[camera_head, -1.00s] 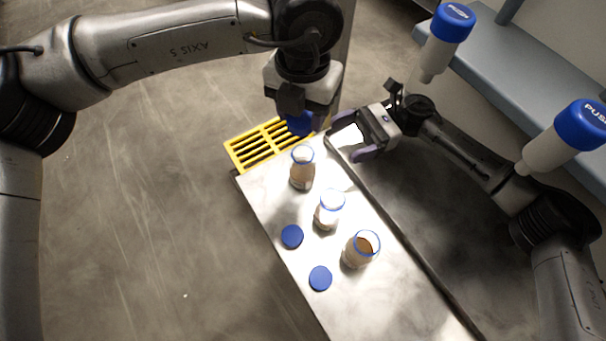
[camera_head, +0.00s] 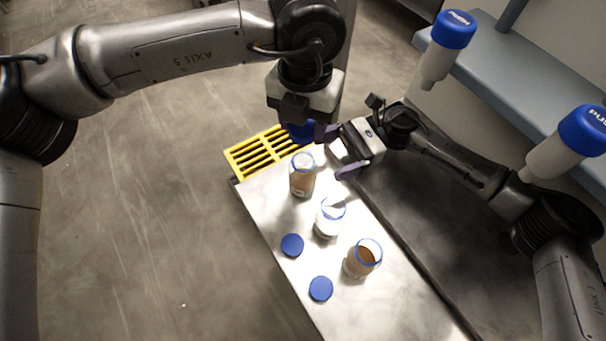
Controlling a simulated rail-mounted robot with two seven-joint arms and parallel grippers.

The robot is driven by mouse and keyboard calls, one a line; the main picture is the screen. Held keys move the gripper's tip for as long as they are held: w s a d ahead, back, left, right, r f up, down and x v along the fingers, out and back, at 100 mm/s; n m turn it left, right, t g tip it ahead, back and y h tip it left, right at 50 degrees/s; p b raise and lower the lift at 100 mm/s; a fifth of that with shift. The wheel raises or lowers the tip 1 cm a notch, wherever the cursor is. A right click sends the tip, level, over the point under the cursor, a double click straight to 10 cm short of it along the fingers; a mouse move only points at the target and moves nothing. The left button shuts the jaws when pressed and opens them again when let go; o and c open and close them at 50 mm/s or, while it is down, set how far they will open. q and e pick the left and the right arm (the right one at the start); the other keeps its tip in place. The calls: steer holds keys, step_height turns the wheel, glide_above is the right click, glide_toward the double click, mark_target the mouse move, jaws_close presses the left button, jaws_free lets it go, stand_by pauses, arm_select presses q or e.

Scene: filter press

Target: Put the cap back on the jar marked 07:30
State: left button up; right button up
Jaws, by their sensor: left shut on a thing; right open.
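Three open jars stand upright on the steel bench: a far jar (camera_head: 302,177) with tan contents, a middle jar (camera_head: 327,222) with whitish contents, and a near jar (camera_head: 361,262) with brown contents. Their time marks are too small to read. My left gripper (camera_head: 300,122) is shut on a blue cap (camera_head: 302,133), held just beyond the far jar and partly hidden by the gripper. Two blue caps lie flat on the bench, one cap (camera_head: 292,245) beside the middle jar, the other cap (camera_head: 320,288) nearer. My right gripper (camera_head: 338,155) is open, to the right of the far jar.
A yellow slotted grate (camera_head: 262,152) lies at the bench's far end. The steel bench (camera_head: 395,300) is clear at its near end. Two blue-topped white bottles (camera_head: 442,55) (camera_head: 568,150) stand by the grey shelf (camera_head: 500,70) on the right.

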mark_target(303, 166)
steer(key=shift+x, duration=3.45)
steer(key=shift+c, duration=0.2)
steer(key=c, duration=1.3)
arm_select(q)
steer(key=shift+f, duration=2.5)
arm_select(e)
steer(key=shift+c, duration=0.2)
arm_select(q)
steer(key=shift+f, duration=0.9)
steer(key=shift+f, duration=0.6)
